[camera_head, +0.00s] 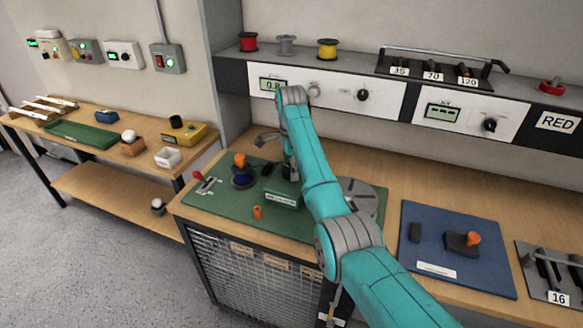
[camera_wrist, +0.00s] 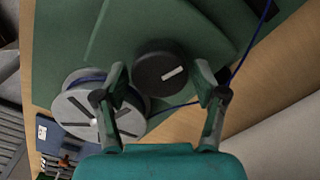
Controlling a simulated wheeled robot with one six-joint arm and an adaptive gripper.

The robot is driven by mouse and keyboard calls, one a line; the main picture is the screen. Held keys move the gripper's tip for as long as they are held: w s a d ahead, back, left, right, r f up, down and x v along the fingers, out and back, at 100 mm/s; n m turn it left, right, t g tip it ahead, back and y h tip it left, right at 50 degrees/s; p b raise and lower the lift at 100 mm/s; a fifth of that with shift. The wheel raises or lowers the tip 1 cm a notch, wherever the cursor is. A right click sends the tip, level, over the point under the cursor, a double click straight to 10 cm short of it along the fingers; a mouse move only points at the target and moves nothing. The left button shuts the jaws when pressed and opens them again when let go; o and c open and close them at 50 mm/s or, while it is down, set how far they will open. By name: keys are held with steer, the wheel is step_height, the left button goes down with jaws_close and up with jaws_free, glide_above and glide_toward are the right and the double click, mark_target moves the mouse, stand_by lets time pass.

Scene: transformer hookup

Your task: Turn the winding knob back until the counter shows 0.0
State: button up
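The black round winding knob (camera_wrist: 163,75) with a white index mark shows in the wrist view, on a green body (camera_wrist: 190,25). My gripper (camera_wrist: 160,68) is open, with one finger on each side of the knob and a visible gap at both sides. How deep the fingertips reach cannot be told. In the head view my arm hides the knob and most of the gripper. The counter (camera_head: 272,85) on the white panel has a small green display; it seems to read 0.8, but the last digit is unclear. A grey slotted reel (camera_wrist: 75,112) with blue wire sits beside the knob.
A blue mat (camera_head: 470,270) with dark parts lies to the right. The shelf panel with a black dial (camera_head: 363,95) is behind.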

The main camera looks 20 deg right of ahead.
steer(key=c, duration=0.7)
steer(key=shift+c, duration=0.2)
steer(key=shift+n, duration=0.4)
steer(key=n, duration=0.3)
steer(key=shift+w+n, duration=0.1)
steer(key=shift+n, duration=0.3)
steer(key=n, duration=0.4)
steer(key=shift+a+n, duration=0.1)
steer(key=shift+n, duration=0.2)
steer(key=n, duration=0.4)
steer(key=shift+f, duration=0.1)
steer(key=shift+a+n, duration=0.1)
steer(key=shift+n, duration=2.1)
